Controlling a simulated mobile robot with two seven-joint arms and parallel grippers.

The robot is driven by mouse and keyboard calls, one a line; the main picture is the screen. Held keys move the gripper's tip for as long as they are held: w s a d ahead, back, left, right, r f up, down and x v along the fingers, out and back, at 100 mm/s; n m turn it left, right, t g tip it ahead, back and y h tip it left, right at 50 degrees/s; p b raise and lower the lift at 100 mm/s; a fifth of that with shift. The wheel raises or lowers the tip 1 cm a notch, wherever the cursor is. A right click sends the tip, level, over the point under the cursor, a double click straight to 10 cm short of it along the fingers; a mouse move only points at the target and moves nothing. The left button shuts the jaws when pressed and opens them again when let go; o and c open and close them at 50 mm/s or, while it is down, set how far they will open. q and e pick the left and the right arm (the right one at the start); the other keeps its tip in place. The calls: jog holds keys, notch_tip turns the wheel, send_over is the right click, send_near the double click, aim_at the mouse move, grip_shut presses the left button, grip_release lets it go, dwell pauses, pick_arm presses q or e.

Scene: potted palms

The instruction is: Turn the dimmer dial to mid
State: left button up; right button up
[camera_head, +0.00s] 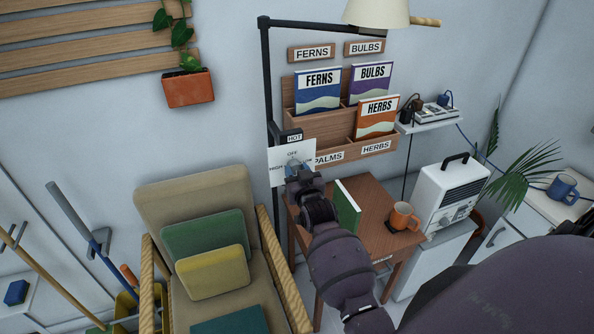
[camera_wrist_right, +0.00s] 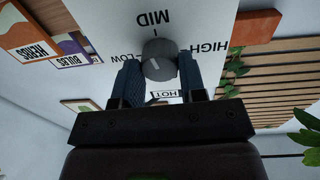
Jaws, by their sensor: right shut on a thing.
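The dimmer dial (camera_wrist_right: 160,60) is a grey round knob on a white plate (camera_wrist_right: 110,25). My right gripper (camera_wrist_right: 160,80) is shut on the dial, with one blue-grey finger on each side. The wrist view is upside down: MID is above the knob, LOW to its left, HIGH to its right. A pale line shows on the knob's right side, not towards MID; its exact setting is hard to read. My left gripper is out of view.
A black lamp post (camera_head: 267,90) stands just behind the plate. A cushioned chair (camera_head: 195,190) is at left.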

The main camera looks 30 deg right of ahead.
jog(key=shift+m, duration=1)
jog(key=o, duration=0.9)
jog(key=shift+o, duration=0.2)
jog(key=shift+s, duration=0.1)
